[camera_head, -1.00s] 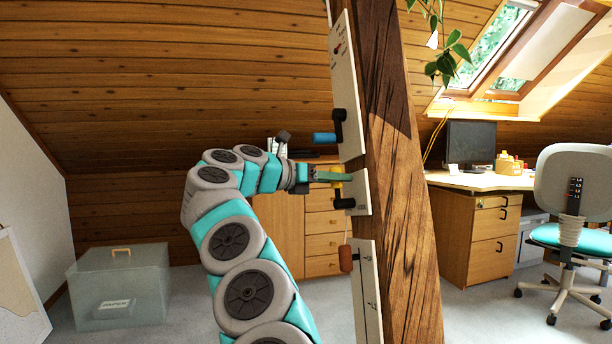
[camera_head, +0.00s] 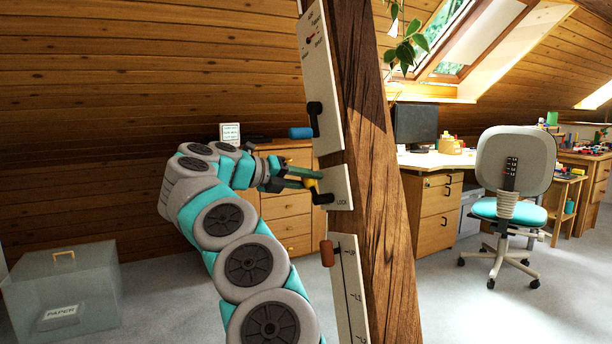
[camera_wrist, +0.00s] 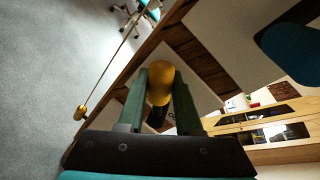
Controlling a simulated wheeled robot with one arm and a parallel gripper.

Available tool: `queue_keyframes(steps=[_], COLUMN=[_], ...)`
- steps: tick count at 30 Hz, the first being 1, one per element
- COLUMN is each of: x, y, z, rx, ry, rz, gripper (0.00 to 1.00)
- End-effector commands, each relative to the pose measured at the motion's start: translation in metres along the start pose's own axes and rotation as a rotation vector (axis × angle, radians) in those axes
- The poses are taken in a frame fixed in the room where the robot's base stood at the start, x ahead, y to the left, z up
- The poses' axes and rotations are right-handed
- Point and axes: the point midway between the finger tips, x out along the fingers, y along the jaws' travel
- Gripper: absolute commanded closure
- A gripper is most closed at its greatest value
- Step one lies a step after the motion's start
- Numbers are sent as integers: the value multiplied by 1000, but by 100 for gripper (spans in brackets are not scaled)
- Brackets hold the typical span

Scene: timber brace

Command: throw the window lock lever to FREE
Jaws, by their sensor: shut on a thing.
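The lock lever has a black arm (camera_head: 322,197) and a yellow grip (camera_head: 309,184), mounted on a small pale plate (camera_head: 341,178) on the timber post. The word LOCK (camera_head: 343,202) shows on the plate, right of the lever's black base. The grip points left, out from the plate. My gripper (camera_head: 306,175) is shut on the yellow grip, coming from the left. In the wrist view the yellow grip (camera_wrist: 160,82) sits between the two green fingers. The FREE marking cannot be made out, and the fingers hide part of the lever.
Above is a taller plate with a blue-handled lever (camera_head: 301,133) and a dial (camera_head: 310,38). Below, an orange-brown handle (camera_head: 327,253) is on a scaled plate (camera_head: 348,290). The timber post (camera_head: 370,160) stands right of my gripper. A clear paper bin (camera_head: 62,285) stands at left.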

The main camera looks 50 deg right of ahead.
Motion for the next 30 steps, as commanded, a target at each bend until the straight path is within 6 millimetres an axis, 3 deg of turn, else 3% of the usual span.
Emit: queue_keyframes(steps=[13, 14, 16, 25, 30], x=[0, 0, 0, 0, -10], y=[0, 0, 0, 0, 1], z=[0, 0, 0, 0, 0], rx=[-11, -11, -10, -10, -10], ry=[2, 2, 2, 2, 3], rz=[-2, -2, -1, -1, -1], gripper=[100, 64, 56, 54, 54])
